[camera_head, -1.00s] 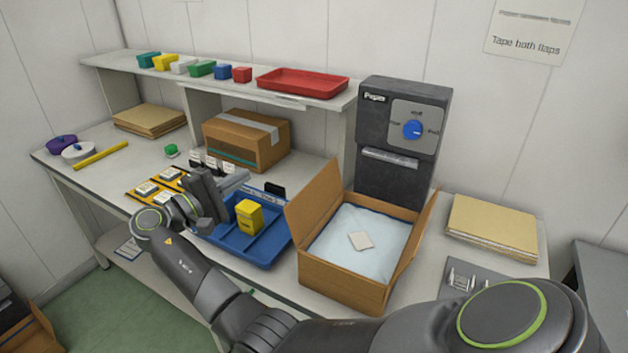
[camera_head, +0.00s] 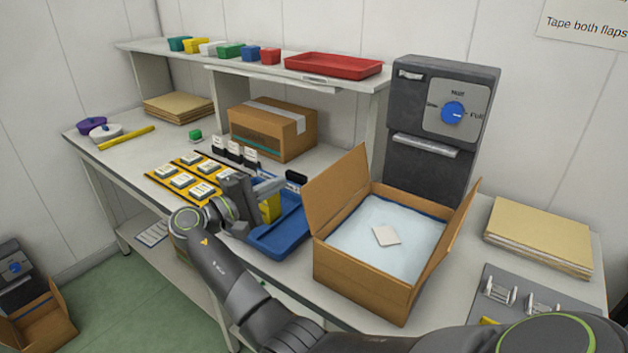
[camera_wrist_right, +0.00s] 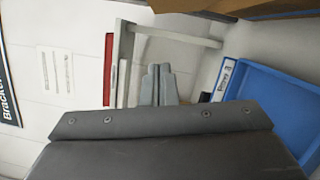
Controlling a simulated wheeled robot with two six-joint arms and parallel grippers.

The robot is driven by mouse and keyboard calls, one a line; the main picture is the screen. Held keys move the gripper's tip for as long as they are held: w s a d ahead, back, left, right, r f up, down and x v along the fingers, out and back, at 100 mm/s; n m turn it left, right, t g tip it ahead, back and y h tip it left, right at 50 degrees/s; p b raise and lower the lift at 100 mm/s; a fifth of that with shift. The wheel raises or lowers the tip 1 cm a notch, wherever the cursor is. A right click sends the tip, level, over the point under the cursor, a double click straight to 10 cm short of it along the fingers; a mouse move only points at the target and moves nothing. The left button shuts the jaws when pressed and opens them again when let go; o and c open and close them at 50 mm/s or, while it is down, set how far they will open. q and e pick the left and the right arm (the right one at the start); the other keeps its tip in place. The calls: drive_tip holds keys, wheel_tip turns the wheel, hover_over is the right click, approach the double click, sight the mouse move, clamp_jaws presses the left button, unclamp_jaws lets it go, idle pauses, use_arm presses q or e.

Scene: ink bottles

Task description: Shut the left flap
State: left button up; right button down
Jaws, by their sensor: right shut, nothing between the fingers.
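The open cardboard box (camera_head: 365,270) stands at the front of the bench. Its left flap (camera_head: 336,190) stands up and leans out to the left. Its right flap (camera_head: 458,232) is also up and leans outward. Inside, a small pale card (camera_head: 386,235) lies on light blue padding (camera_head: 350,240). My right gripper (camera_head: 270,187) is left of the left flap, apart from it, above the blue tray. In the right wrist view its fingers (camera_wrist_right: 160,84) are together and empty. My left gripper is not in view.
The blue tray (camera_head: 280,240) holds a yellow container (camera_head: 270,209), partly hidden by my gripper. A dark dispenser (camera_head: 440,150) stands behind the box. A taped carton (camera_head: 272,128) sits behind the gripper. Brown sheets (camera_head: 540,236) lie at right.

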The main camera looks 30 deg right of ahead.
sight(340, 184)
drive_tip(key=s+d+r+p, duration=0.1)
drive_tip(key=d+p, duration=0.4)
drive_tip(key=d, duration=0.6)
drive_tip(key=shift+s+d+r+p, duration=0.15)
drive_tip(key=shift+s+r+p, duration=0.2)
drive_tip(key=shift+s, duration=0.2)
